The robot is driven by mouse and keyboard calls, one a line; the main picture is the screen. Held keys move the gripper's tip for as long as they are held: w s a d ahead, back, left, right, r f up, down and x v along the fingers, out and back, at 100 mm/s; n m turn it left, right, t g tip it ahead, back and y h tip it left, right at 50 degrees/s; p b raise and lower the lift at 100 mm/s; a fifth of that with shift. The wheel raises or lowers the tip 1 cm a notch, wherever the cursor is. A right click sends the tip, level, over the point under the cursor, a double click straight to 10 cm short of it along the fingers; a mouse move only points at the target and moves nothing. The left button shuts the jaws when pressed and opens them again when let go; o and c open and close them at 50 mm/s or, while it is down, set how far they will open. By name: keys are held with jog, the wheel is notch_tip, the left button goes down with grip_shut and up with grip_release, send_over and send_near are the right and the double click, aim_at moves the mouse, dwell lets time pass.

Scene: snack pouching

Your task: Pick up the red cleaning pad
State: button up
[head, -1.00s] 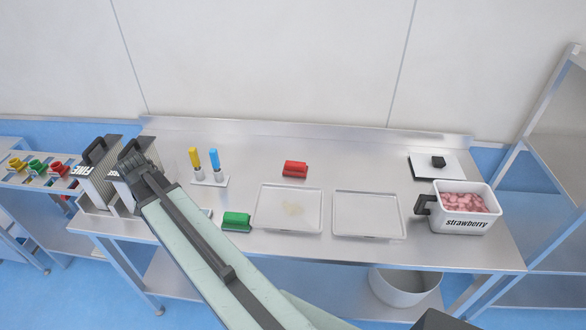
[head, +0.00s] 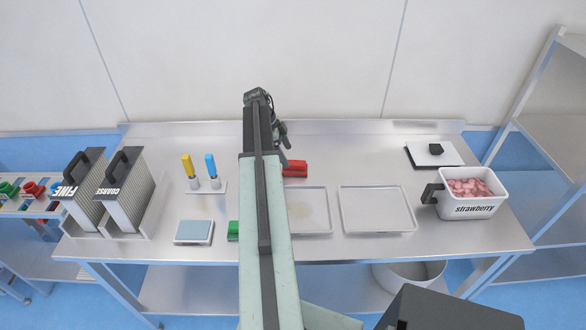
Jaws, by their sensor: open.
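The red cleaning pad (head: 296,168) lies on the steel table behind the left tray. Its left end is partly hidden by my arm. My gripper (head: 284,136) is at the far end of my arm, above the back of the table, just left of and beyond the red pad in the picture. It is open and looks empty, apart from the pad. Its fingers are small and partly hidden by the arm. A green pad (head: 233,230) shows only partly, at the left side of my arm.
Two trays, the left (head: 318,233) partly behind my arm and the right (head: 378,231), stand in front. A strawberry bin (head: 468,208) and a black-knobbed plate (head: 415,153) are at right. Yellow (head: 189,165) and blue (head: 211,165) handled tools and two grater boxes (head: 122,195) stand left.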

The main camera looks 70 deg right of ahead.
aim_at(294, 162)
jog(key=b+x, duration=0.4)
jog(key=x, duration=0.1)
jog(key=b+x, duration=0.1)
jog(key=x, duration=0.1)
jog(key=shift+s+d+f+b, duration=0.15)
jog(key=shift+s+d+b, duration=0.15)
jog(key=shift+s+b, duration=0.1)
jog(key=shift+r, duration=0.2)
jog(key=c, duration=1.5)
